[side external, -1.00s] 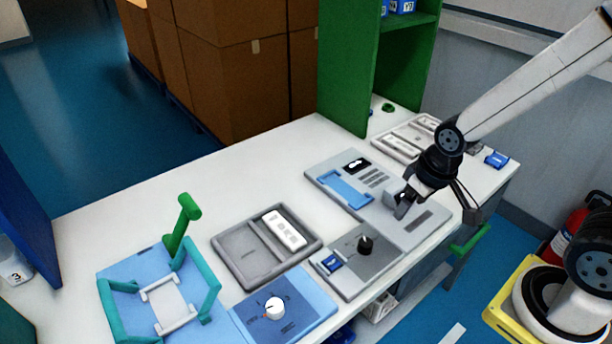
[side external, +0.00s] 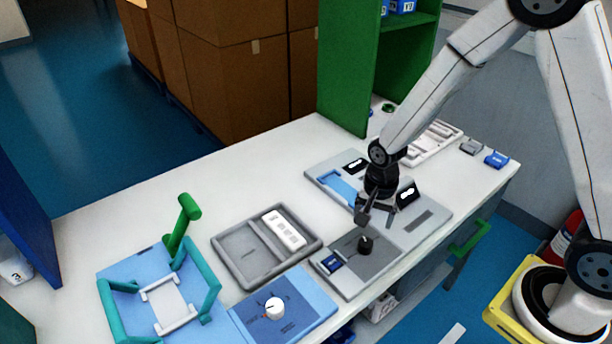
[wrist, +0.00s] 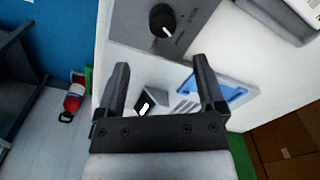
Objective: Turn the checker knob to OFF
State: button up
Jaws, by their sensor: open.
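A black round knob (side external: 365,244) stands on a dark grey panel (side external: 355,278) at the front of the bench. In the wrist view the black knob (wrist: 163,19) lies beyond my fingertips, with a white pointer line toward the lower right. The labels around it are too small to read. My gripper (side external: 364,216) is open and empty, above and behind the knob and apart from it. In the wrist view my gripper (wrist: 161,66) has its two fingers spread wide. A white knob (side external: 275,308) sits on a blue panel (side external: 310,295) further left.
A small black display (side external: 406,193) on the light grey unit (side external: 435,211) stands close to my gripper. A blue block (side external: 331,263) sits beside the black knob. A grey tray (side external: 237,262) holding a white remote-like piece (side external: 285,230) lies left. A teal fixture (side external: 208,282) stands further left.

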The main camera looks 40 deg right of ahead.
aim_at(366, 242)
jog(key=shift+w+f+m, duration=0.25)
jog(key=shift+f+m, duration=0.35)
jog(key=shift+f, duration=0.1)
jog(key=shift+f, duration=3.8)
grip_shut()
